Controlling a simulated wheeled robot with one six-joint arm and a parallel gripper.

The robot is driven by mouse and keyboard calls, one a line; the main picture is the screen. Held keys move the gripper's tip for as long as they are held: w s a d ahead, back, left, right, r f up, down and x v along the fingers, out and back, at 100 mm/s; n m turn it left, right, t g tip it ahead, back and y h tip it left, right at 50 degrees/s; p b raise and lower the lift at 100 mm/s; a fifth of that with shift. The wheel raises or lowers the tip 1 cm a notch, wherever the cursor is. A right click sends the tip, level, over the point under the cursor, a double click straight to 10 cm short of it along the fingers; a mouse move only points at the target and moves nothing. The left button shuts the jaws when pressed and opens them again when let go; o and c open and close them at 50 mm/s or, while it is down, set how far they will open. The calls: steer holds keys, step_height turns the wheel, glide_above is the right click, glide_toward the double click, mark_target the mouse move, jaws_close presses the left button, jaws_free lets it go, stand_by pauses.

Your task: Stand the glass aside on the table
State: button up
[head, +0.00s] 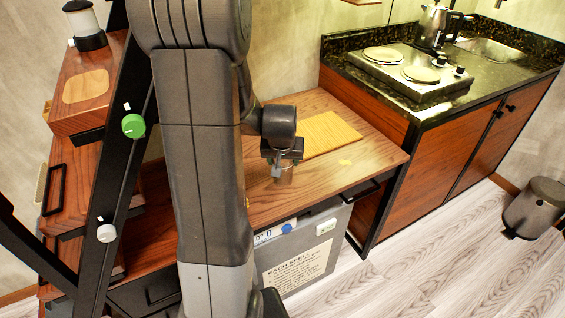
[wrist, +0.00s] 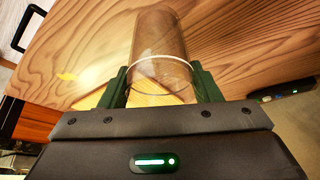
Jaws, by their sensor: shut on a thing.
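The glass (wrist: 161,40) is a clear cylinder with a pale ring at its near rim. My gripper (wrist: 161,88) is shut on it, with one dark green finger on each side in the wrist view. In the head view my gripper (head: 283,168) is over the front part of the wooden table (head: 325,170), and the glass (head: 284,178) shows faintly below it. I cannot tell whether the glass touches the table top. My arm hides the table's left part in the head view.
A counter with hotplates (head: 402,65) and a kettle (head: 434,26) stands right. A grey box (head: 305,250) is under the table.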

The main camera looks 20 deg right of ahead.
steer(key=shift+f, duration=0.6)
steer(key=shift+f, duration=0.1)
steer(key=shift+f+b, duration=0.15)
steer(key=shift+b, duration=0.15)
steer(key=o, duration=1.1)
steer(key=shift+s+r+p, duration=0.1)
steer(key=shift+r+p, duration=0.2)
steer(key=shift+r, duration=0.3)
steer(key=v, duration=1.1)
steer(key=shift+s+r+p, duration=0.1)
steer(key=shift+s+p, duration=0.05)
steer(key=shift+p, duration=0.2)
